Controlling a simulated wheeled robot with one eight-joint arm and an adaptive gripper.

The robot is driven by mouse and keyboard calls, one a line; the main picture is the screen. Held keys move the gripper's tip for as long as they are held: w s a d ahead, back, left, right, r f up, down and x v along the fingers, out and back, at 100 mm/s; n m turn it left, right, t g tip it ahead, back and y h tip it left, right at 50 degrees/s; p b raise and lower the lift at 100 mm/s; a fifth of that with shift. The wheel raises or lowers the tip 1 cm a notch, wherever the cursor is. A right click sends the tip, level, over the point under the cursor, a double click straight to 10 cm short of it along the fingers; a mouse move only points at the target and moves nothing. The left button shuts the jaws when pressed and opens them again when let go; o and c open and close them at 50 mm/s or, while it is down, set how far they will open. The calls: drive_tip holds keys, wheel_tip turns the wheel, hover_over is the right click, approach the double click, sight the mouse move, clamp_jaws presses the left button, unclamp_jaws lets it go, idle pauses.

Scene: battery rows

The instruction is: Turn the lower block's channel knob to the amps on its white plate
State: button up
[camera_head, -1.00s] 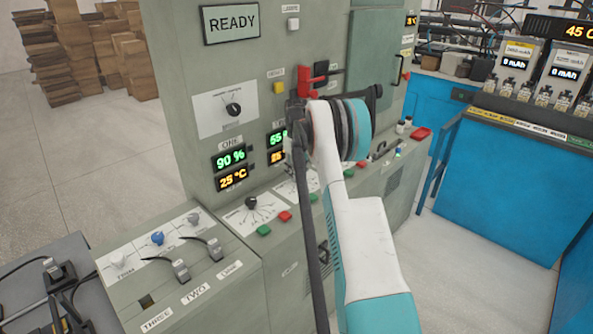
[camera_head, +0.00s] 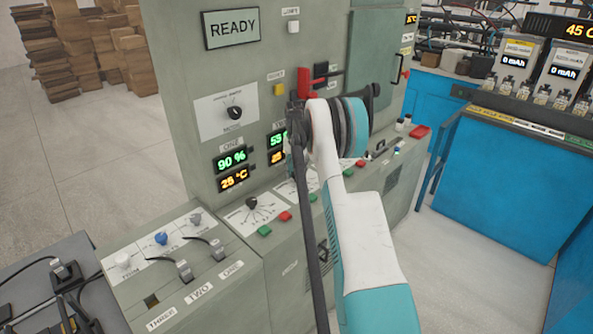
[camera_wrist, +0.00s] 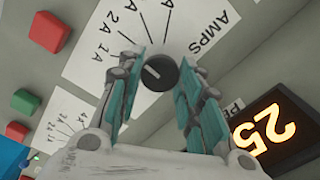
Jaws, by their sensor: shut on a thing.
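In the wrist view a round dark knob (camera_wrist: 158,73) with a pale pointer line sits on a white dial plate (camera_wrist: 95,50) marked in amps. The pointer slants toward the upper left in that view; its exact mark is hard to tell. My gripper (camera_wrist: 160,80) has a finger on each side of the knob and is shut on it. In the head view my arm hides the gripper and this knob. Another channel knob (camera_head: 251,202) stands free on its white plate under the ONE displays. I cannot tell which block is the lower one.
Red (camera_wrist: 48,31) and green (camera_wrist: 27,102) buttons lie beside the plate. An amber display (camera_wrist: 270,130) stands close to my right finger. A red lever (camera_head: 308,88) juts out behind my arm. Two units reading 0 mAh (camera_head: 566,71) stand at right.

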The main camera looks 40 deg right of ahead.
sight(296, 173)
drive_tip(key=m, duration=0.5)
drive_tip(key=shift+p, duration=0.35)
idle(0.4)
drive_tip(key=o, duration=1.1)
drive_tip(key=shift+c, duration=0.2)
drive_tip(key=shift+r, duration=0.15)
wheel_tip(296, 173, up, 12)
